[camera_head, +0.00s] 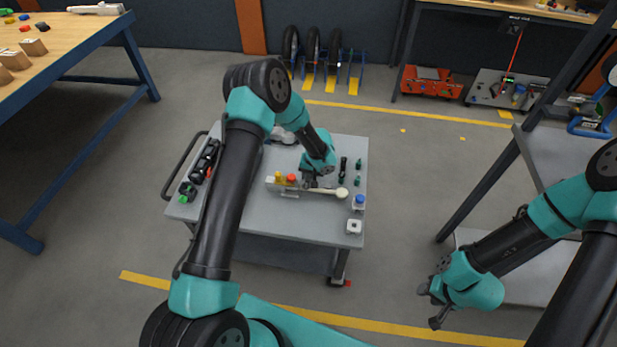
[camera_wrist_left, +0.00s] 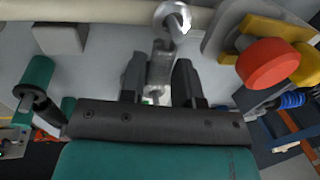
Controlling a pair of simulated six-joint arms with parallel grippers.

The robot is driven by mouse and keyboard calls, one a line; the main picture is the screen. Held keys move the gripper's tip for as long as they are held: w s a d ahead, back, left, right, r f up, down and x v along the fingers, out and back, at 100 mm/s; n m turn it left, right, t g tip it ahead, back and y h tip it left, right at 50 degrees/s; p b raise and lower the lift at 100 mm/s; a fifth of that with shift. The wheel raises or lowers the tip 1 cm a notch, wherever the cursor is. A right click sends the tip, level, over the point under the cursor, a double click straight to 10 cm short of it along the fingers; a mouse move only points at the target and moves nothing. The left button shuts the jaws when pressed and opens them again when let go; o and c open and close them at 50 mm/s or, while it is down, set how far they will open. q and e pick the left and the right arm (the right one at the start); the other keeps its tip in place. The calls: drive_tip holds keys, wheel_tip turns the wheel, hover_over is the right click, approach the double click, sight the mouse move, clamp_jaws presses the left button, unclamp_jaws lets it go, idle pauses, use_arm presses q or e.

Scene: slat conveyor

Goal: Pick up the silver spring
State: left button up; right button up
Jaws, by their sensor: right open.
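A silver metal piece (camera_wrist_left: 160,65), which looks like the silver spring, stands between the two black fingers of my left gripper (camera_wrist_left: 160,75) in the left wrist view. In the head view my left gripper (camera_head: 310,182) is low over the grey cart (camera_head: 270,218) and hides the spring. My right gripper (camera_head: 431,306) is open and empty over the floor, right of the cart.
A cream rod (camera_head: 325,191) with a round end lies beside my left gripper. A block with red (camera_wrist_left: 268,64) and yellow (camera_wrist_left: 290,35) knobs is close by. Green-handled parts (camera_head: 358,165) and a blue-topped item (camera_head: 359,201) stand at the cart's right edge. The cart's front is mostly clear.

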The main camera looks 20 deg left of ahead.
sight(307, 177)
use_arm(q)
clamp_jaws()
drive_tip(key=shift+r, duration=0.1)
drive_tip(key=shift+r, duration=0.5)
drive_tip(key=shift+s+d+r, duration=0.1)
drive_tip(key=shift+s+r, duration=0.1)
drive_tip(key=shift+r, duration=0.45)
drive_tip(key=shift+s+d+r, duration=0.1)
drive_tip(key=shift+s+r, duration=0.1)
drive_tip(key=shift+r, duration=0.4)
drive_tip(key=s+d, duration=0.2)
drive_tip(key=s, duration=0.5)
drive_tip(key=s+d+r, duration=0.1)
drive_tip(key=s+d, duration=0.2)
drive_tip(key=s, duration=0.4)
drive_tip(key=shift+d+r, duration=0.2)
drive_tip(key=shift+d, duration=0.1)
drive_tip(key=shift+w+a, duration=0.1)
